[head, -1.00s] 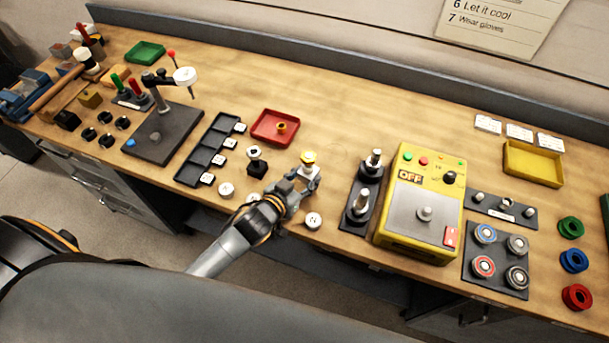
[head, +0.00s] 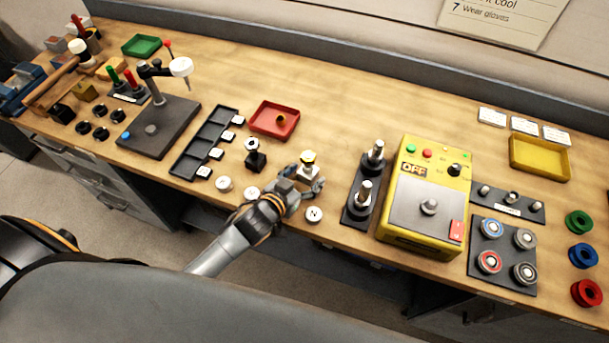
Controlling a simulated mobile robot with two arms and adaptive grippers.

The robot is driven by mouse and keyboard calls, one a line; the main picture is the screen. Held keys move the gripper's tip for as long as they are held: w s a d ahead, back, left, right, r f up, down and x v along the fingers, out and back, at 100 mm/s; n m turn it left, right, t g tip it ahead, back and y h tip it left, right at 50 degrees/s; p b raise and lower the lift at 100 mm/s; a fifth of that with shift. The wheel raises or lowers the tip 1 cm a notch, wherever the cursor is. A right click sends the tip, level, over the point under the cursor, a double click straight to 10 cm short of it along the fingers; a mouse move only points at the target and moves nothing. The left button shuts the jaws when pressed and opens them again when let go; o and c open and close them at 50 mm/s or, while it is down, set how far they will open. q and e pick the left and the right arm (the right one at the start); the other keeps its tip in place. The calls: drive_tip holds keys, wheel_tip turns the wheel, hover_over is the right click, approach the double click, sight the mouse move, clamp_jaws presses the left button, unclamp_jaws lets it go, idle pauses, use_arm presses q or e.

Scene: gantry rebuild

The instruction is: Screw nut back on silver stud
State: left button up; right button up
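A small brass-coloured ring or nut (head: 281,119) lies in the red tray (head: 262,129) behind. A black block (head: 256,161) with a light-topped stud stands to the left. The stud under the brass nut is hidden. My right gripper is out of view.
Round white discs, one marked N (head: 314,215), lie close around my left gripper. The dark plate with posts (head: 359,204) and the yellow OFF box (head: 415,235) stand to the right. A black slotted tray (head: 188,163) lies left. Bench behind the block is clear.

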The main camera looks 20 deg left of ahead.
use_arm(q)
drive_tip(key=shift+s+f, duration=0.1)
drive_tip(key=shift+s, duration=0.05)
drive_tip(key=v, duration=1.2)
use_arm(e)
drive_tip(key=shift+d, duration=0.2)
use_arm(q)
drive_tip(key=shift+a, duration=0.1)
